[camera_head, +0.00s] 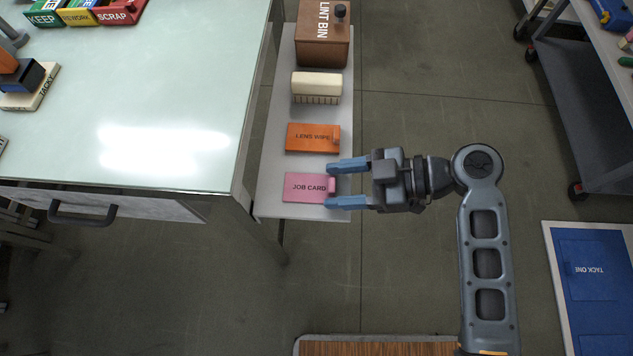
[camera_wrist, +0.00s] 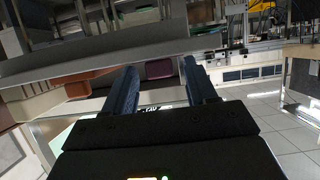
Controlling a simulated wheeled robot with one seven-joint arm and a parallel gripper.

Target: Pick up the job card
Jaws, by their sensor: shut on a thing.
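The pink job card (camera_head: 305,187) lies at the near end of a narrow pale shelf, label facing up, with a small raised pink tab at its right end. My gripper (camera_head: 328,186) comes in from the right. Its two blue fingers sit on either side of the card's right end, by the tab, and are shut on the card. In the wrist view, a dark pink shape, apparently the card (camera_wrist: 160,68), shows between the two fingers (camera_wrist: 159,70). Any gap under the card cannot be seen.
On the same shelf, an orange lens wipe card (camera_head: 312,138) lies just beyond, then a cream brush (camera_head: 316,87) and a brown lint bin (camera_head: 323,45). A glass-topped table (camera_head: 150,90) stands left. Open floor (camera_head: 430,80) lies right of the shelf.

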